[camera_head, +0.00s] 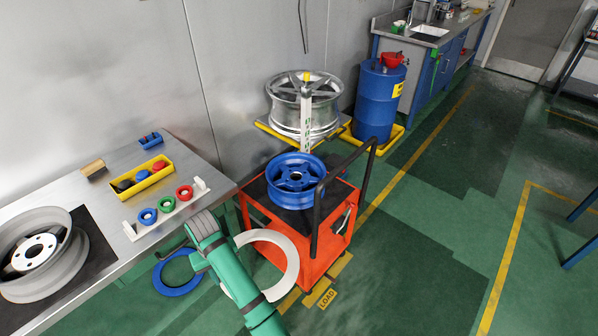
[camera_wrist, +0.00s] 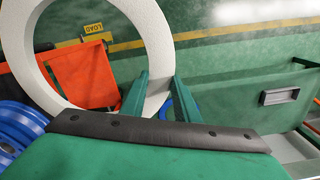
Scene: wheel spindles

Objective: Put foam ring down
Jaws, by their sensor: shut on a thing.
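The foam ring is a wide flat white ring; it shows in the head view (camera_head: 291,252) beside my green arm, in front of the red cart. In the wrist view the foam ring (camera_wrist: 157,28) stands large ahead of my gripper (camera_wrist: 160,88). The two green fingers are shut on the near part of its rim, one on each side. In the head view my arm covers part of the ring and hides the fingers.
A red cart (camera_head: 258,236) with a blue wheel (camera_head: 293,178) on top stands just beyond the ring. A steel table (camera_head: 110,205) with a grey wheel (camera_head: 38,250) is left. A blue ring (camera_head: 180,290) lies low beside the table. Green floor (camera_head: 420,270) is open to the right.

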